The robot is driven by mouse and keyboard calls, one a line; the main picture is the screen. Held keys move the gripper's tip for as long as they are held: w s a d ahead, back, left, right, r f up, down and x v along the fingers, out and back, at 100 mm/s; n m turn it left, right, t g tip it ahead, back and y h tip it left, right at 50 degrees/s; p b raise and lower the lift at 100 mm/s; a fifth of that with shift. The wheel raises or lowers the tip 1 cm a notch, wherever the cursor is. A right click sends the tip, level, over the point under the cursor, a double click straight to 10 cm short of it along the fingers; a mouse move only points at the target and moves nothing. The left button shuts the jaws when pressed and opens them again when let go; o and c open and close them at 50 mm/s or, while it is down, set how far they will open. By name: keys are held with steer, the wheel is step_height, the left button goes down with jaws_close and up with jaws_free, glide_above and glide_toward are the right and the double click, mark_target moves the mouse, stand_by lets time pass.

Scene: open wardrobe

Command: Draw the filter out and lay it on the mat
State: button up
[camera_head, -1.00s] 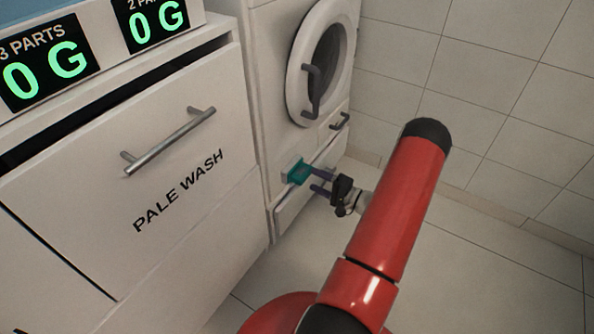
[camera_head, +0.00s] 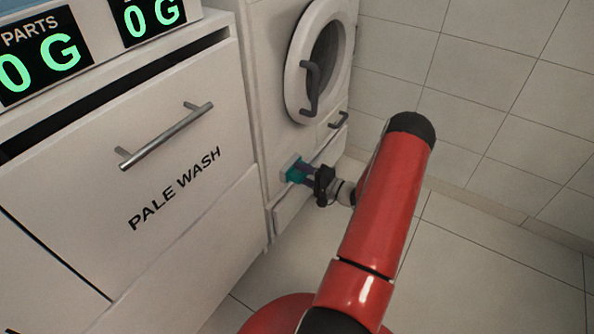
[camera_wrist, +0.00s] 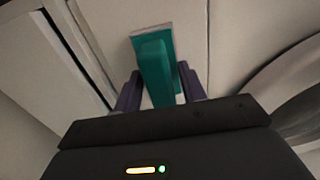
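The teal filter (camera_head: 292,174) sits in the lower front of the white washing machine, below the round door. In the wrist view its teal handle (camera_wrist: 156,70) stands out toward me from a lighter teal plate (camera_wrist: 166,34). My gripper (camera_head: 306,173) is at the filter, its dark purple fingers on either side of the handle. In the wrist view the fingers (camera_wrist: 160,80) look open, with narrow gaps beside the handle. The mat is not in view.
The washer's round door (camera_head: 322,62) with a grey handle is above the filter, and a small dark handle (camera_head: 339,120) is above right. A drawer marked PALE WASH (camera_head: 140,150) stands to the left. The tiled floor (camera_head: 470,260) to the right is clear.

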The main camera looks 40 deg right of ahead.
mark_target(306, 175)
steer(key=c, duration=0.7)
steer(key=o, duration=0.5)
steer(key=c, duration=0.4)
steer(key=shift+b+v, duration=0.45)
steer(key=shift+v, duration=0.85)
steer(key=shift+b+v, duration=0.4)
steer(key=shift+v, duration=1.55)
